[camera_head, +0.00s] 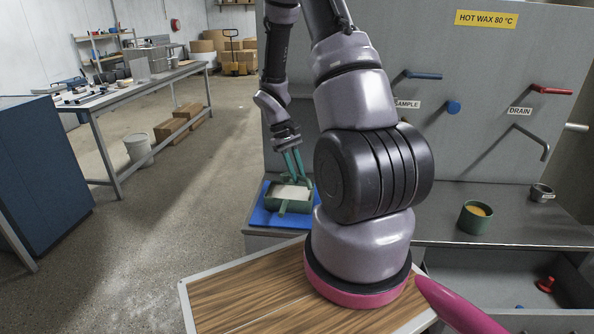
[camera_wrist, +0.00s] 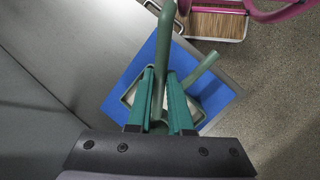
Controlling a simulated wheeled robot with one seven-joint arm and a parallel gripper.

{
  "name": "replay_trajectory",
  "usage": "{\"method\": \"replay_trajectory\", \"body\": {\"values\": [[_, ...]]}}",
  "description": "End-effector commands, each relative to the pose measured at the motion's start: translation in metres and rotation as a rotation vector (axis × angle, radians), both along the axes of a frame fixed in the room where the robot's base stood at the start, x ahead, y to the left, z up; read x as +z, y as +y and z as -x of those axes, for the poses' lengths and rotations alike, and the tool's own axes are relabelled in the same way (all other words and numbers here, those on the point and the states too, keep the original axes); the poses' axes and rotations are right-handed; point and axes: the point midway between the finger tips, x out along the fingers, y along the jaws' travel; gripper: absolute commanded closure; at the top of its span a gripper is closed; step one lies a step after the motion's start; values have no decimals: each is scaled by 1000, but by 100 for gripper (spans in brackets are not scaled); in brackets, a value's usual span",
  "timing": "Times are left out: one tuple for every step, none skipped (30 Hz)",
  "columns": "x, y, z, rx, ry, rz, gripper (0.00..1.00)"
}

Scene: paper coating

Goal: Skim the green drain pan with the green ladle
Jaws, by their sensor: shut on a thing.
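The green drain pan (camera_head: 304,206) stands on a blue mat (camera_head: 262,217), with a pale whitish surface inside it. In the wrist view the pan (camera_wrist: 131,92) is partly covered by my fingers, and a green bar (camera_wrist: 204,70), apparently its handle, sticks out at upper right. My gripper (camera_head: 296,172) points down just over the pan. In the wrist view its teal fingers (camera_wrist: 161,98) are shut on the handle of the green ladle (camera_wrist: 165,45). The ladle's bowl is hidden, so I cannot tell whether it touches the pan's contents.
A grey panel with SAMPLE and DRAIN labels and lever handles (camera_head: 549,90) rises behind the counter. A green cup (camera_head: 474,221) with yellow contents and a small metal cup (camera_head: 541,193) stand at right. An open drawer with a red object (camera_head: 546,285) lies below.

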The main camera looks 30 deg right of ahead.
Motion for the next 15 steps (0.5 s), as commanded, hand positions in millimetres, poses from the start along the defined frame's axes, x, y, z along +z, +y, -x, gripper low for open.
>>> {"method": "replay_trajectory", "body": {"values": [[0,0,0,0,0,0,100],[0,0,0,0,0,0,100],[0,0,0,0,0,0,100],[0,0,0,0,0,0,100],[0,0,0,0,0,0,100],[0,0,0,0,0,0,100],[0,0,0,0,0,0,100],[0,0,0,0,0,0,100],[0,0,0,0,0,0,100],[-1,0,0,0,0,0,100],[-1,0,0,0,0,0,100],[-2,0,0,1,0,0,100],[-3,0,0,1,0,0,100],[-3,0,0,1,0,0,100],[-5,0,0,1,0,0,100]]}}
